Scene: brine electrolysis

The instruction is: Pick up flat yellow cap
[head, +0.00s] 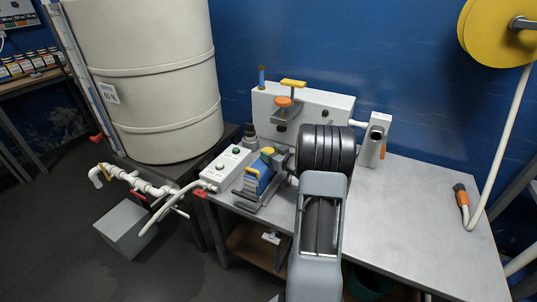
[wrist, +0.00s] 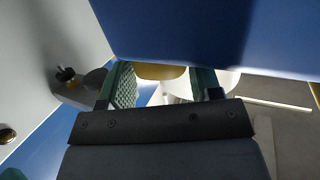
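A flat yellow piece (head: 293,83), which looks like the yellow cap, sits at the top of a white block (head: 335,104) against the blue wall in the head view. I cannot tell whether this is the cap, and no contact with the fingers is clear.
An orange knob (head: 284,101) is below the yellow piece. A blue-and-yellow device (head: 258,176) and a white button box (head: 226,167) are left of my arm. A large cream tank (head: 150,85) stands left.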

